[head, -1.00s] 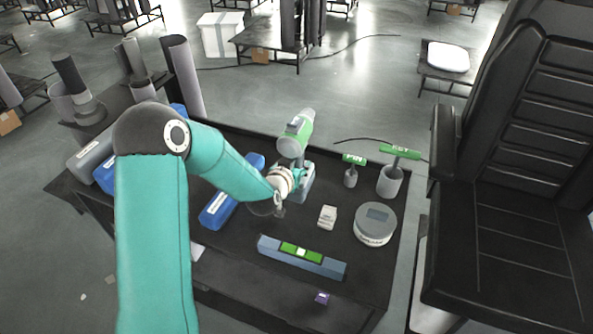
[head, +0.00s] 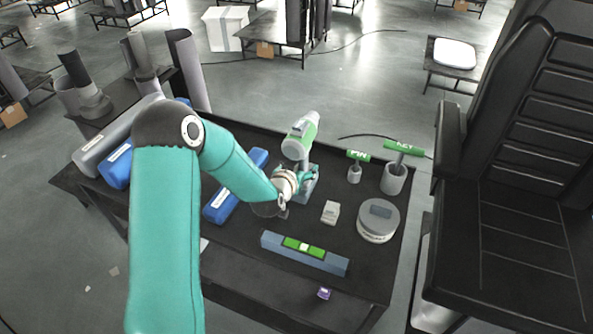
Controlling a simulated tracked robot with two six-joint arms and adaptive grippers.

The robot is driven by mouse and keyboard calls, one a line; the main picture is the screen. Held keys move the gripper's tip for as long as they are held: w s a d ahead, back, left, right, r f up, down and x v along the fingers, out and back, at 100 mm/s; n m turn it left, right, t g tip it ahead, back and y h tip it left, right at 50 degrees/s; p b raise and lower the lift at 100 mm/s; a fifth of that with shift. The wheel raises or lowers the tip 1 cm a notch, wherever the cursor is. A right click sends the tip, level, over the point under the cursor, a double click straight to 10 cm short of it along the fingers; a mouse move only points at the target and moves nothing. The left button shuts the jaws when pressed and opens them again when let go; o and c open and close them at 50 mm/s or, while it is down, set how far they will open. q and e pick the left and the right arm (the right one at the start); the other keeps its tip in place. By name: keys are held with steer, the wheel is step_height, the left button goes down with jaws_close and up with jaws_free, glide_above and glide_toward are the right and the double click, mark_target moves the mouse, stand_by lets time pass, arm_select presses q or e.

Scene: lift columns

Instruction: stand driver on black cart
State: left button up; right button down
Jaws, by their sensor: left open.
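The driver (head: 299,141), green and light grey, stands upright on its base on the black cart (head: 370,277), near the middle of the cart top. My left gripper (head: 306,180) is at the driver's lower handle, just above its base. Its teal fingers are open beside or around the handle; the wrist partly hides the near side, so contact cannot be told. My right gripper is not in view.
On the cart are a blue-grey level (head: 304,252), a round grey tin (head: 378,221), a small box (head: 330,212), a blue case (head: 236,186) and green-topped holders (head: 395,175). A black chair (head: 510,190) stands close on the right.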

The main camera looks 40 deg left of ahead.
arm_select(q)
steer(key=b+v, duration=0.2)
steer(key=v, duration=0.9)
steer(key=shift+s+r, duration=0.2)
steer(key=shift+s, duration=0.15)
